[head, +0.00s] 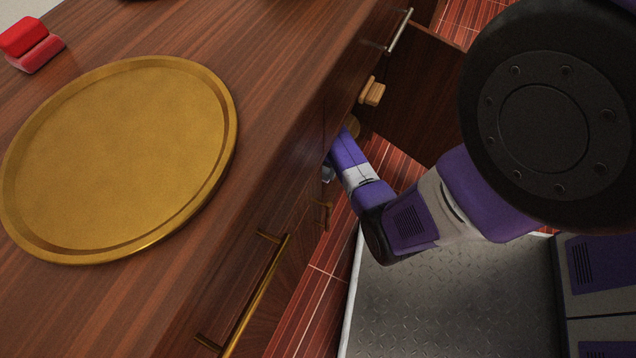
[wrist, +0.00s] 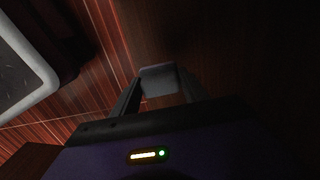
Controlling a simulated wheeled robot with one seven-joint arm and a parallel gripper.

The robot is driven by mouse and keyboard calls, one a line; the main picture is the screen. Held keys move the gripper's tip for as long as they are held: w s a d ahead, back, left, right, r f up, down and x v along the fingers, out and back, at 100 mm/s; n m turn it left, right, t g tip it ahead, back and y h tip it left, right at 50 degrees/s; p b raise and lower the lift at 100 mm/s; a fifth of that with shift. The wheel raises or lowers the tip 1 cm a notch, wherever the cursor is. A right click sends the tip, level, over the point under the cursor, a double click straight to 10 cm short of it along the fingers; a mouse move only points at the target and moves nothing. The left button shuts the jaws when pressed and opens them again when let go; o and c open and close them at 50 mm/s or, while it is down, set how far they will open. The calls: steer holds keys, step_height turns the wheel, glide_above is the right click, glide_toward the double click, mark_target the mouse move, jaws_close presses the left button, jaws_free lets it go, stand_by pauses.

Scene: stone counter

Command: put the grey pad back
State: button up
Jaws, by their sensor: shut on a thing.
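My gripper (wrist: 158,92) is shut on a small grey block, which looks like the grey pad (wrist: 159,77), in the dark wrist view. The pad sits between the two fingertips, with dark wood beyond it. In the head view my arm reaches down beside the counter front, and its end (head: 328,173) is mostly hidden by the counter edge. The pad cannot be made out in the head view.
A round gold tray (head: 120,150) and a red object (head: 32,45) lie on the wooden counter. A dark wood panel (head: 415,95) stands out from the front, near a light wooden piece (head: 373,92). A brass handle (head: 255,300) sticks out lower down. Red floor shows below.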

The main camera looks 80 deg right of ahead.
step_height(320, 180, down, 7)
steer(key=b, duration=0.3)
steer(key=shift+f+b, duration=0.2)
steer(key=shift+b, duration=0.15)
steer(key=shift+f, duration=0.2)
steer(key=o, duration=1.2)
step_height(320, 180, up, 12)
steer(key=p, duration=0.6)
steer(key=shift+r+p, duration=0.2)
steer(key=shift+p, duration=0.15)
